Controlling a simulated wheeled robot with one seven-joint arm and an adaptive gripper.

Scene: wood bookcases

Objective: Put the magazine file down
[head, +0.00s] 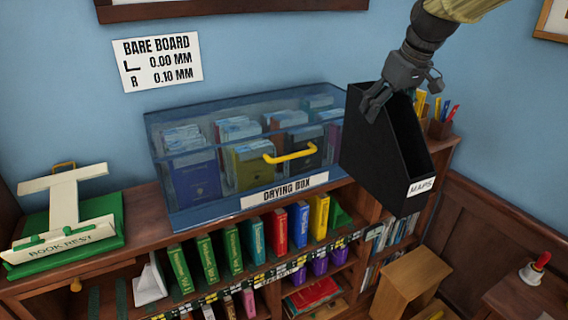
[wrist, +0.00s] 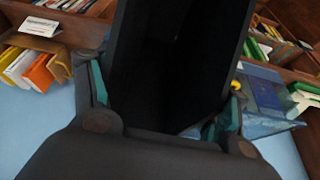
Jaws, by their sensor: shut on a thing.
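The magazine file (head: 388,150) is black, tall and slanted at its open side, with a white "MAPS" label on its low front edge. My gripper (head: 375,103) is shut on its upper wall, at the top in the head view. The file looks tilted in the grip and hangs in front of the bookcase top, right of the drying box. I cannot tell whether its base touches anything. In the wrist view the file (wrist: 175,60) fills the middle between my fingers (wrist: 165,115). The file hides part of the shelf top behind it.
A clear drying box (head: 190,205) with a yellow handle and several books stands on the bookcase top, close left of the file. A green book rest (head: 65,235) is at far left. A pen holder (head: 438,128) stands behind the file. A wooden stool (head: 412,275) is below right.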

